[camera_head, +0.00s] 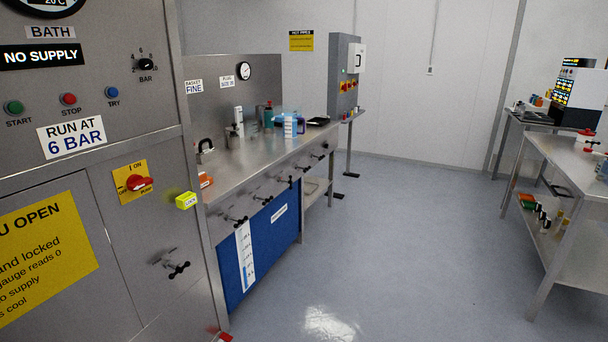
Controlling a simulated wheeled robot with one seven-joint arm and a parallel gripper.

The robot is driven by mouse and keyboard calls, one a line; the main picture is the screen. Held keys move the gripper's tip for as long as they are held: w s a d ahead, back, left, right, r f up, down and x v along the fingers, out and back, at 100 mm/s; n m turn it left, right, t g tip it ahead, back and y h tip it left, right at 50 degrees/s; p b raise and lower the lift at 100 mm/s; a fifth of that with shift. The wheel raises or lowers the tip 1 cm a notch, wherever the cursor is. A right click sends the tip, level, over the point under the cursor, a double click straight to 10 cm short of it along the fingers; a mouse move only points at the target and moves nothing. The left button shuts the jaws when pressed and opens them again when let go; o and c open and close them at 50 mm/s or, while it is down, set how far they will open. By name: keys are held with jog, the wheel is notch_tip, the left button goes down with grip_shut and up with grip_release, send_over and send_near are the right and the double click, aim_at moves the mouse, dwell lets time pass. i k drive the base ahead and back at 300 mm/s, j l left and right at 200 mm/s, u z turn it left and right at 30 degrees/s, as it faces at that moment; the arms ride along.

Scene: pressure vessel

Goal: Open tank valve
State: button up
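No label reading "tank valve" can be made out. A valve with a black cross-shaped handle (178,268) sticks out of the grey cabinet front at the left. Several similar black-handled valves line the front edge of the steel bench, the nearest (236,219) just above a blue tank (268,250). The tank has a white level strip (245,256) with a blue lower part. Whether any valve is open or closed cannot be told. My gripper is not in view.
The grey cabinet carries a red rotary switch (139,183) on a yellow plate and a yellow-green tag (186,200) at its edge. A steel table (575,165) stands at the right. The grey floor (400,250) between is clear. A small red item (225,337) shows at the bottom edge.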

aim_at(267, 200)
jog(key=i+j, duration=0.1)
jog(key=i, duration=3.15)
jog(key=l+z, duration=0.05)
jog(key=l, duration=0.05)
